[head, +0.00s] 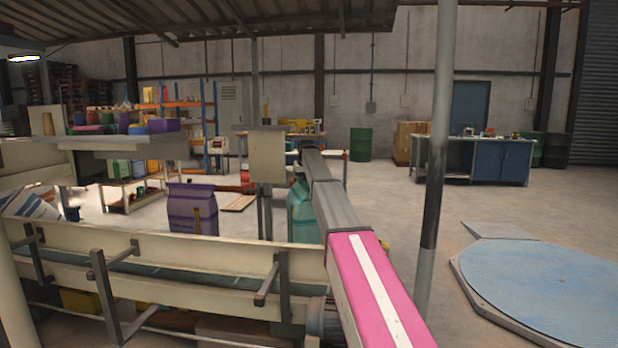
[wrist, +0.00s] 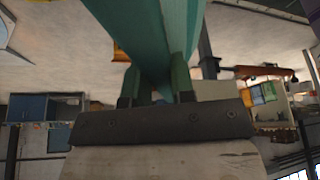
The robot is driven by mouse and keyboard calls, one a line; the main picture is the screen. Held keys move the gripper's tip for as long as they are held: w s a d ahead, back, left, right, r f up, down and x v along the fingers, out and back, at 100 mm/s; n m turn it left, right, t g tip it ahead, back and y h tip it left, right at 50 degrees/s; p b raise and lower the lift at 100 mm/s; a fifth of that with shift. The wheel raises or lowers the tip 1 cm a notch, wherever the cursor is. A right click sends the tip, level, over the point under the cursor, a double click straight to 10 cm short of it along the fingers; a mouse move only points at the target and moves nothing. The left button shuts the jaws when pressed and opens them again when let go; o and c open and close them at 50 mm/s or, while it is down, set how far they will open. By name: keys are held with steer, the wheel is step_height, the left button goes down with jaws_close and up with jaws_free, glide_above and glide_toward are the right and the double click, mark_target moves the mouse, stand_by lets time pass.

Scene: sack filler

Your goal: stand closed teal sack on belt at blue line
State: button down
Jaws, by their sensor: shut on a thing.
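The teal sack (head: 302,215) shows in the head view just left of my arm, beyond the conveyor's far side wall. My arm covers part of it, and its base is hidden. In the wrist view the teal sack (wrist: 150,35) fills the top middle. My gripper (wrist: 156,88) is shut on it, with a finger on each side of a narrow part. In the head view my gripper is hidden. The belt (head: 180,278) runs across the lower left between pale side walls. I cannot make out the blue line on it.
A purple sack (head: 192,208) stands beyond the far wall; its base is hidden. A white and blue sack (head: 28,204) leans at the left. A pole (head: 436,150) stands right of my arm, near a blue round platform (head: 550,290).

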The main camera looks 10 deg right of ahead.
mark_target(303, 188)
steer(key=shift+a+f, duration=0.1)
steer(key=shift+f, duration=1.9)
steer(key=c, duration=1)
jaws_free()
steer(key=shift+f, duration=0.1)
steer(key=shift+o, duration=0.2)
steer(key=v, duration=1.2)
